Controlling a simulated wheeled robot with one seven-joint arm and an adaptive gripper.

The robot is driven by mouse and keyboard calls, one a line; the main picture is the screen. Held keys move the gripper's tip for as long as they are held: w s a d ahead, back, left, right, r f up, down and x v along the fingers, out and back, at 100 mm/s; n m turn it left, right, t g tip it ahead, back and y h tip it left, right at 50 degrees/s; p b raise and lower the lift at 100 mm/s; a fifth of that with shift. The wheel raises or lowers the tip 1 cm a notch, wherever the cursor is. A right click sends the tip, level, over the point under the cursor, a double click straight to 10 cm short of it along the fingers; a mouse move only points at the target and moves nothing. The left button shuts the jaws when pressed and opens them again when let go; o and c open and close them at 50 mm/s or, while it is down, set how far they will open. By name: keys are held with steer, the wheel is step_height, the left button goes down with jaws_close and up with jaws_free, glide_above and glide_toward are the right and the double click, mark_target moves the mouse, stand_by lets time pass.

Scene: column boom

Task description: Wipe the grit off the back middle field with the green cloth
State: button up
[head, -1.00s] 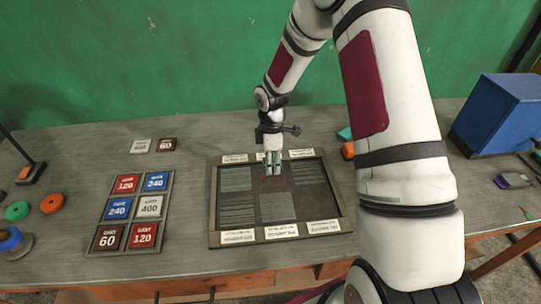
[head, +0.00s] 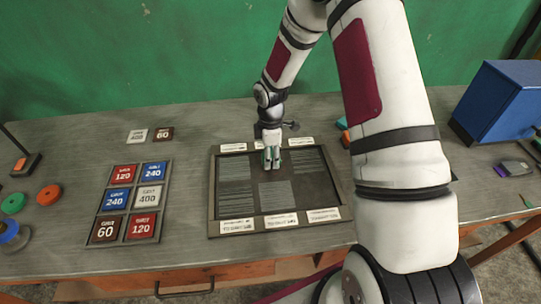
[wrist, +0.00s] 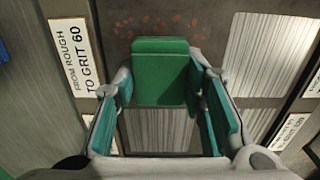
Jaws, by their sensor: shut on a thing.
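My gripper (head: 271,163) is shut on the green cloth (wrist: 160,72), which shows as a green block between its fingers in the wrist view. The gripper points down over the back middle field (head: 270,176) of the framed panel (head: 213,200). Reddish grit specks (wrist: 200,37) lie on the dark field around the cloth's far edge in the wrist view. The cloth and fingers hide part of the field. I cannot tell whether the cloth touches the surface. In the head view the grit is too small to make out.
Label plates line the panel's back and front edges. A tray of grit blocks (head: 131,204) stands to the left, with two loose blocks behind it. Coloured discs (head: 49,195) lie at the far left. A blue box (head: 497,105) stands at the right, past my arm.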

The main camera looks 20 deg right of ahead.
steer(key=shift+f, duration=0.7)
steer(key=shift+w+a+r+b, duration=0.1)
steer(key=shift+w+a+b, duration=0.1)
steer(key=shift+a, duration=0.25)
steer(key=shift+w+a+r+b, duration=0.1)
steer(key=shift+a+b, duration=0.05)
steer(key=shift+a, duration=0.3)
steer(key=shift+s+d, duration=0.1)
steer(key=shift+s+d+f, duration=0.1)
steer(key=shift+s+d, duration=0.15)
steer(key=shift+d, duration=0.65)
steer(key=shift+s+d+f, duration=0.1)
steer(key=shift+s+d, duration=0.15)
steer(key=shift+d, duration=0.6)
steer(key=shift+w+a+r, duration=0.1)
steer(key=shift+w+a, duration=0.2)
steer(key=shift+a, duration=0.65)
steer(key=shift+w+a, duration=0.25)
steer(key=shift+a, duration=0.65)
